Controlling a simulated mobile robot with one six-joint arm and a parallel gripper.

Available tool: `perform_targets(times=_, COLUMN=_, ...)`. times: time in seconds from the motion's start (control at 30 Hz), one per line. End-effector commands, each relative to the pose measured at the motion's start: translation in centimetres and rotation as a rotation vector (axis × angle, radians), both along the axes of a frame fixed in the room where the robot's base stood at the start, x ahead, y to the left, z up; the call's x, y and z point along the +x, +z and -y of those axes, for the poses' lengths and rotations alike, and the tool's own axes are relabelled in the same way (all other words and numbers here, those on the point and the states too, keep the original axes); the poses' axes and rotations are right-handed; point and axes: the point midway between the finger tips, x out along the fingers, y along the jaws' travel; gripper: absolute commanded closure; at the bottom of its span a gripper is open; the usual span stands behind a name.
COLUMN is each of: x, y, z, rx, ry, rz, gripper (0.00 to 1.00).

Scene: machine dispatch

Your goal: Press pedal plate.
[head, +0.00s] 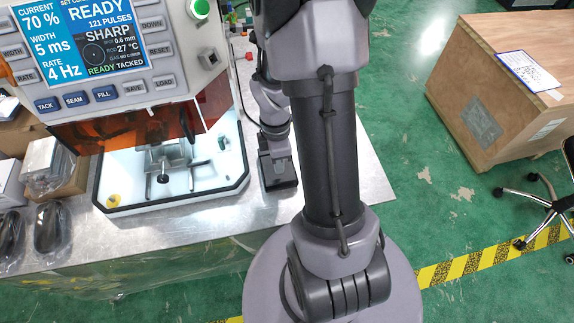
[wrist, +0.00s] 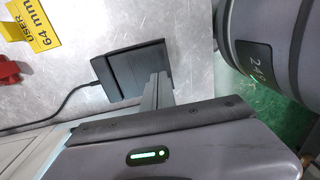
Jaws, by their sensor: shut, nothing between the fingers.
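The pedal plate (wrist: 128,72) is a dark, flat, box-like pedal with a cable, lying on the metal bench top. In the head view the dark pedal (head: 284,180) shows beside the right wall of the machine's bright chamber. My gripper (wrist: 160,80) is shut and empty, its narrow grey fingers reaching over the near right part of the pedal in the wrist view. In the head view my gripper (head: 278,158) is low, just over the pedal. I cannot tell whether the fingertips touch the plate.
The welding machine's panel (head: 85,45) reads READY, above a lit open chamber (head: 170,190). A yellow label (wrist: 32,28) and a red item (wrist: 8,72) lie at the left in the wrist view. Wrapped parts (head: 45,225) are at the bench's left. A wooden crate (head: 460,110) stands right.

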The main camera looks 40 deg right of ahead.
Motion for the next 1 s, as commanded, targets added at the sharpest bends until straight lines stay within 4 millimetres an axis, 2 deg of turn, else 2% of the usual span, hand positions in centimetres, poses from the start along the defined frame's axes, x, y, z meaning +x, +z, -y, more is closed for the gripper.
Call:
perform_targets(times=0.03, x=-0.1, y=1.9, z=0.1, rx=-0.002, ry=-0.003, rz=0.003, gripper=1.0)
perform_targets(times=0.2, x=-0.2, y=6.0, z=0.1, rx=-0.004, ry=-0.002, rz=0.007, gripper=1.0)
perform_targets(times=0.4, x=-0.3, y=8.9, z=0.0, rx=-0.004, ry=-0.002, rz=0.007, gripper=1.0)
perform_targets(times=0.53, x=-0.4, y=9.6, z=0.0, rx=-0.004, ry=-0.002, rz=0.007, gripper=1.0)
perform_targets(times=1.0, x=-0.4, y=9.6, z=0.0, rx=-0.004, ry=-0.002, rz=0.007, gripper=1.0)
